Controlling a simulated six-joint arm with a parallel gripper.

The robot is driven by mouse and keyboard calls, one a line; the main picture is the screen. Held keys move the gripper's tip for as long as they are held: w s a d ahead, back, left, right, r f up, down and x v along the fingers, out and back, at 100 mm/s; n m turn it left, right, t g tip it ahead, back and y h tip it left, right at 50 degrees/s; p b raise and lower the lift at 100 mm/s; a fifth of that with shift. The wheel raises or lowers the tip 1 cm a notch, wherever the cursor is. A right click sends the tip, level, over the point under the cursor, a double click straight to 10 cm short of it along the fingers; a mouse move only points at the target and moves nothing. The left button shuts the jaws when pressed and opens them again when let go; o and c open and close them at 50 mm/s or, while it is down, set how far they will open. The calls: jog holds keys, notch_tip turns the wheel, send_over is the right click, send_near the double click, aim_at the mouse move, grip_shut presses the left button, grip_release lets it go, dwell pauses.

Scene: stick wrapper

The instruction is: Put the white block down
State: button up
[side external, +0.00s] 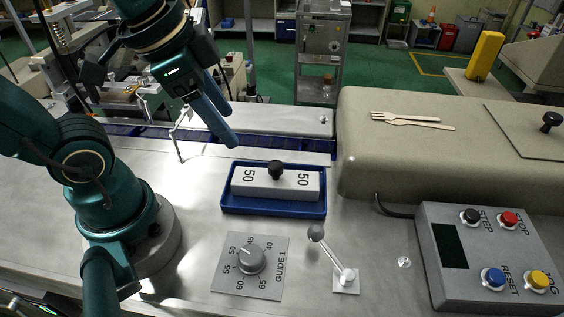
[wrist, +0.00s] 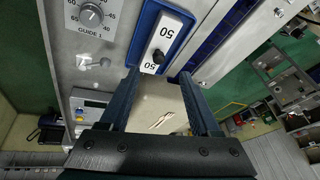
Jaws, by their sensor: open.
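The white block (side external: 257,183) is marked 50 at both ends and has a black knob (side external: 276,168) on top. It sits in a blue tray (side external: 273,207) on the metal table. In the wrist view the white block (wrist: 174,28) lies in the blue tray (wrist: 143,24), beyond my fingertips. My gripper (side external: 228,118) is open and empty, above and to the left of the block in the side view. In the wrist view my gripper's two blue fingers (wrist: 160,76) stand wide apart.
A dial plate marked GUIDE 1 (side external: 234,277) and a small lever (side external: 347,276) are in front of the tray. A button box (side external: 441,214) stands at right. A blue conveyor strip (side external: 318,146) runs behind.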

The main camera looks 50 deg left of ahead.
jog(key=n, duration=0.1)
jog(key=s+f+n, duration=0.1)
jog(key=n, duration=0.1)
jog(key=n+t, duration=0.1)
jog(key=n, duration=0.1)
jog(key=shift+s+f, duration=0.25)
jog(key=shift+s, duration=0.05)
dwell(0.9)
